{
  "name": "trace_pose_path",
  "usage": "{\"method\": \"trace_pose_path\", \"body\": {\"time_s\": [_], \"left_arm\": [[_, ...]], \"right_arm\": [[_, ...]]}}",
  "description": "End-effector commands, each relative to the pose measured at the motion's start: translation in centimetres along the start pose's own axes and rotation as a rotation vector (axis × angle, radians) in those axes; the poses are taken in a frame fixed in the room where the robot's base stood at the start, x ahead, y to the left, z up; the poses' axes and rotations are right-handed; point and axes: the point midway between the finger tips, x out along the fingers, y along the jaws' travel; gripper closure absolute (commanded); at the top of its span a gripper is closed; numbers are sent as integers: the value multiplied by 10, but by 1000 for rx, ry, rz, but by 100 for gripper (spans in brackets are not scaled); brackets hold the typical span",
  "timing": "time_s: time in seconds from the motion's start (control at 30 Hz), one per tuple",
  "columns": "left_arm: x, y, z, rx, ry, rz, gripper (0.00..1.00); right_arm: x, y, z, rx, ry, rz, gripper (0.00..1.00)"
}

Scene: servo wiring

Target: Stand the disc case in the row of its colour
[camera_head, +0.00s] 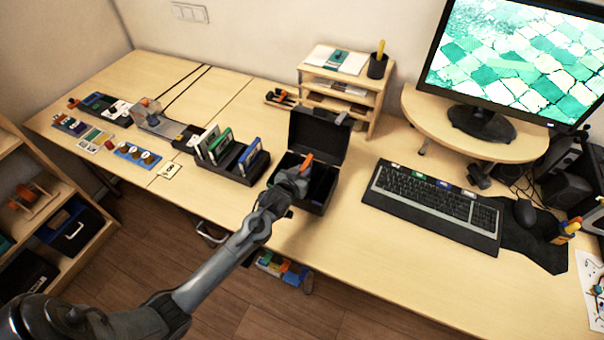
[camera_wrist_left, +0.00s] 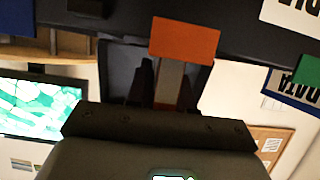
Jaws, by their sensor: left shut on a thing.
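My left gripper (camera_head: 301,172) is above the open black box (camera_head: 318,205), shut on an orange piece (camera_head: 307,161), which I take to be the disc case. In the left wrist view this orange piece (camera_wrist_left: 185,40) and a grey part below it show between the fingers (camera_wrist_left: 165,88). The black rack (camera_head: 232,173) stands to the left of the box. Green-edged cases (camera_head: 220,145) stand at its left and a blue-edged case (camera_head: 250,155) at its right. Cases lettered DATA (camera_wrist_left: 290,88) show at the right of the left wrist view. My right gripper is not in view.
The box's raised lid (camera_head: 319,135) stands behind my gripper. A keyboard (camera_head: 432,205) and monitor (camera_head: 515,55) are to the right, a wooden shelf unit (camera_head: 345,85) behind. Small parts and trays (camera_head: 135,152) lie left of the rack. The front desk strip is mostly clear.

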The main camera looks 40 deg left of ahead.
Motion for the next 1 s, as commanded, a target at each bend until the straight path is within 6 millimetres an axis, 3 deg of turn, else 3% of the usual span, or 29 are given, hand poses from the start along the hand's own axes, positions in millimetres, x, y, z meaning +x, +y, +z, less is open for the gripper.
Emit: {"method": "trace_pose_path", "body": {"time_s": [0.4,0.43,0.57,1.0], "left_arm": [[2,0,4,-1,1,0,100],[2,0,4,0,0,0,76],[2,0,4,0,1,0,56],[-4,0,1,0,1,1,53]], "right_arm": [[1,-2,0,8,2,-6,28],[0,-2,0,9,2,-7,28],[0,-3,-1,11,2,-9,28],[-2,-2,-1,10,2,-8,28]]}}
